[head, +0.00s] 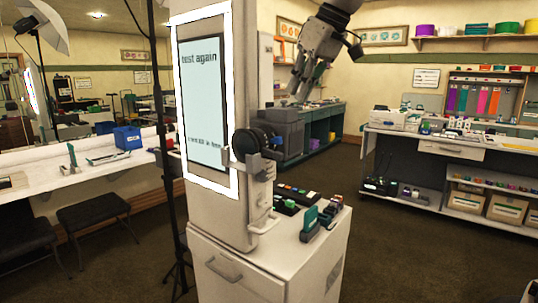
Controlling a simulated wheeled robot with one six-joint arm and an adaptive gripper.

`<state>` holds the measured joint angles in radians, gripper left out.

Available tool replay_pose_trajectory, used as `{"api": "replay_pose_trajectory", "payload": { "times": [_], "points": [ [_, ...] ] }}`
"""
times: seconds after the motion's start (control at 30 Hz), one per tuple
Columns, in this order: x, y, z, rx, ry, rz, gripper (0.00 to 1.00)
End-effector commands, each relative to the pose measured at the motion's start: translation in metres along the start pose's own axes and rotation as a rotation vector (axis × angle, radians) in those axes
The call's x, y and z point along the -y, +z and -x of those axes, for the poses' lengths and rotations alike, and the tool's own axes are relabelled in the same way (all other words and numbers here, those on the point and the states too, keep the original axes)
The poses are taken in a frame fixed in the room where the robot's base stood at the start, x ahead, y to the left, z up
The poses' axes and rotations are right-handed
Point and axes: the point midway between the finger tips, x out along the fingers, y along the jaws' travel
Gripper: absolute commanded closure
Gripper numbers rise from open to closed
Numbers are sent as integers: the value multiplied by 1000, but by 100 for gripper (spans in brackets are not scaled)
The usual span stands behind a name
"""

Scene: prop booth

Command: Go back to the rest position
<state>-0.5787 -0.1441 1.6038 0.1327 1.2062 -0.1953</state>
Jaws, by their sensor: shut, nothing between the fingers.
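My gripper (302,88) hangs in the upper middle of the head view, pointing down, with its fingers shut and nothing held. It is in the air to the right of a tall pale booth column (212,215) and does not appear to touch it. The column carries a lit screen (205,105) reading "test again". A black round part (250,146) sits on a bracket on the column's right side, below and left of my gripper.
A white cabinet (235,272) stands under the column, with small dark and green items (312,222) on top. A white counter (95,175) with stools runs along the left. A workbench (440,150) stands at right. Dark floor is open between.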

Motion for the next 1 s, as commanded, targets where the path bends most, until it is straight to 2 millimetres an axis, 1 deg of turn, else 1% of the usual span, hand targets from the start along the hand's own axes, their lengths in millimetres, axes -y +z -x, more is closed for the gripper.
{"api": "replay_pose_trajectory", "payload": {
  "times": [0.03, 0.07, 0.1, 0.17, 0.2, 0.27, 0.3, 0.37, 0.4, 0.5, 0.53, 0.6, 0.7, 1.0],
  "points": [
    [-8, 28, -12, 29, 18, -43, 100],
    [-14, 47, -18, 43, 32, -78, 100],
    [-24, 75, -25, 61, 55, -124, 100],
    [-39, 119, -32, 82, 90, -197, 100],
    [-48, 150, -36, 96, 115, -246, 100],
    [-59, 200, -40, 113, 153, -320, 100],
    [-65, 232, -42, 121, 178, -369, 100],
    [-70, 280, -45, 134, 214, -437, 100],
    [-71, 309, -46, 141, 235, -479, 100],
    [-69, 370, -47, 148, 284, -567, 100],
    [-68, 385, -46, 147, 297, -592, 100],
    [-68, 402, -39, 124, 326, -640, 100],
    [-72, 405, -28, 93, 354, -675, 100],
    [-73, 407, -27, 94, 357, -685, 100]
  ]
}}
